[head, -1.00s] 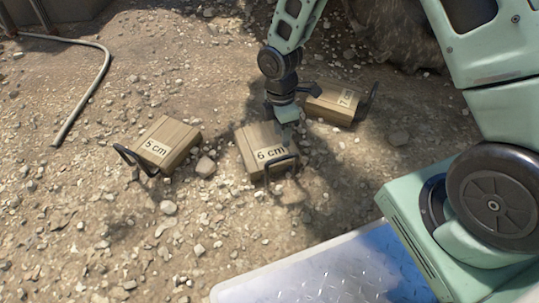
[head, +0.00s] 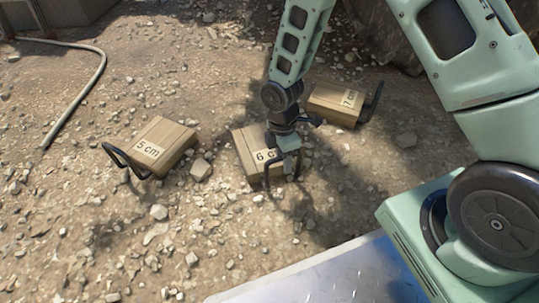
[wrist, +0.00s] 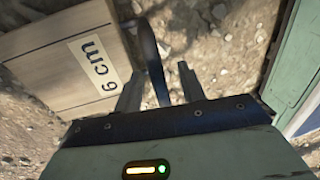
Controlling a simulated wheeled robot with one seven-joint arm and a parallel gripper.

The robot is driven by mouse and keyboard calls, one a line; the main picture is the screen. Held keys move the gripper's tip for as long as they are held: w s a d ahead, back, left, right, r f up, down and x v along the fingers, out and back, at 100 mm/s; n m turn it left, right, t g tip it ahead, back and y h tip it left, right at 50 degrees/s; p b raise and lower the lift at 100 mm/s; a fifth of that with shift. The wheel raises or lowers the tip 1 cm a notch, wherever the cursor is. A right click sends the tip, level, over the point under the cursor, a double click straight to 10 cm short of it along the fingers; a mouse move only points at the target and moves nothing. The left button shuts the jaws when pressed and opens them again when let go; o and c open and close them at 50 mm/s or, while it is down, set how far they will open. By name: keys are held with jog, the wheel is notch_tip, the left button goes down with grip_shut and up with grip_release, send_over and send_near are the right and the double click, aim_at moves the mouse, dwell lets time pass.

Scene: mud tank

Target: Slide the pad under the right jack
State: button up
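Three wooden pads with black loop handles lie on the ground: the 5 cm pad (head: 172,134) at left, the 6 cm pad (head: 245,155) in the middle and the 7 cm pad (head: 332,103) at right. My gripper (head: 284,168) is down at the handle end of the 6 cm pad and partly hides its label. In the wrist view, my gripper (wrist: 160,85) is open, with the black handle (wrist: 152,55) of the 6 cm pad (wrist: 50,65) between its fingers. The fingers stand apart from each other. No jack is in view.
Loose stones (head: 201,168) lie around the pads on rough ground. A grey hose (head: 85,95) curves at the upper left. My own deck and arm fill the lower right. The ground at the lower left holds only stones.

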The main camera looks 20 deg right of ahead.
grip_shut()
jog(key=w+p, duration=0.3)
jog(key=w, duration=0.5)
jog(key=shift+w+d, duration=0.15)
jog(key=shift+w, duration=0.05)
jog(key=shift+w+d, duration=0.1)
jog(key=shift+w, duration=3.8)
